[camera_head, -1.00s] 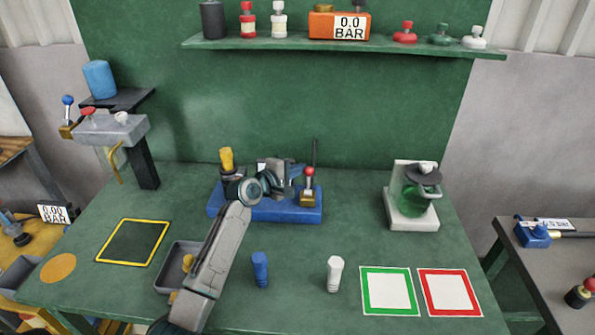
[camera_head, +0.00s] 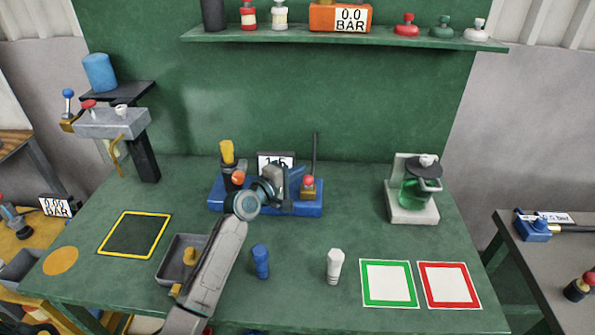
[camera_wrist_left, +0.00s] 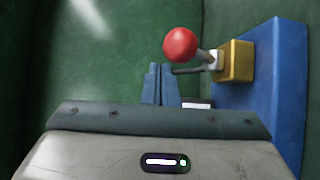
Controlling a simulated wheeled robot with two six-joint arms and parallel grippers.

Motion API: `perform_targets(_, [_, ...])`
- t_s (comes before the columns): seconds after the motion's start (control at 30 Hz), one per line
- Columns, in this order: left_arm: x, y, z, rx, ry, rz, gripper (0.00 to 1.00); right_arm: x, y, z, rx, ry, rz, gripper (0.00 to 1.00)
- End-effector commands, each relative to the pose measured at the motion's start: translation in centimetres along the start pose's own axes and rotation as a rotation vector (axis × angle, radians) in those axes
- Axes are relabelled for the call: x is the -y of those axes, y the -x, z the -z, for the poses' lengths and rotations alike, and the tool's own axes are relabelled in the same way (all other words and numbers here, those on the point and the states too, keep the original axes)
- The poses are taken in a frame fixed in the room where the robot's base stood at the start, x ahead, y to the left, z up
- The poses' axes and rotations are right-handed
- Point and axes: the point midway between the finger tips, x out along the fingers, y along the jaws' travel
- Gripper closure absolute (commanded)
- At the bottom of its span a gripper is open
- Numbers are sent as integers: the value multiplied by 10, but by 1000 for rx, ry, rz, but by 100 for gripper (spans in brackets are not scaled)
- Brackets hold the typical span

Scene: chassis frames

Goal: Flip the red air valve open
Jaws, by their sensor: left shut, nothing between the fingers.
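The red air valve is a red ball (camera_head: 308,181) on a short lever above a brass block (camera_head: 308,194), at the right end of the blue base (camera_head: 230,206). In the left wrist view the red ball (camera_wrist_left: 180,45) stands out from the brass block (camera_wrist_left: 236,61), just beyond my fingertips. My left gripper (camera_head: 297,178) is shut and empty, just left of the red ball in the head view; its blue fingers (camera_wrist_left: 160,85) are together in the wrist view. I cannot tell whether they touch the lever. My right gripper is not in view.
A display (camera_head: 264,159) behind my gripper is partly hidden. A yellow-handled part (camera_head: 227,153) stands on the base's left end. A grey tray (camera_head: 168,267), a blue peg (camera_head: 261,261) and a white peg (camera_head: 334,266) stand in front. A green flask (camera_head: 413,193) is at the right.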

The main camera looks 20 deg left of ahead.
Motion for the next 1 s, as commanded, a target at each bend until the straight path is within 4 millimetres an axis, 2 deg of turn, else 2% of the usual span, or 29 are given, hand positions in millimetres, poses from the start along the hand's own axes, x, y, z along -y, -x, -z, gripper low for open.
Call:
perform_targets(0.17, [2, 24, 0, 0, -5, 1, 100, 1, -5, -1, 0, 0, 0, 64])
perform_targets(0.4, [3, 74, 0, 0, -7, 3, 100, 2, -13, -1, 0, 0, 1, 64])
perform_targets(0.5, [2, 89, 0, 0, -5, 2, 100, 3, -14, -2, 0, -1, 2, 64])
perform_targets(0.7, [1, 104, -1, 1, -2, 0, 100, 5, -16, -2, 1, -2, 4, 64])
perform_targets(1.0, [0, 106, -1, 1, 0, -1, 100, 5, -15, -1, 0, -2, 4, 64])
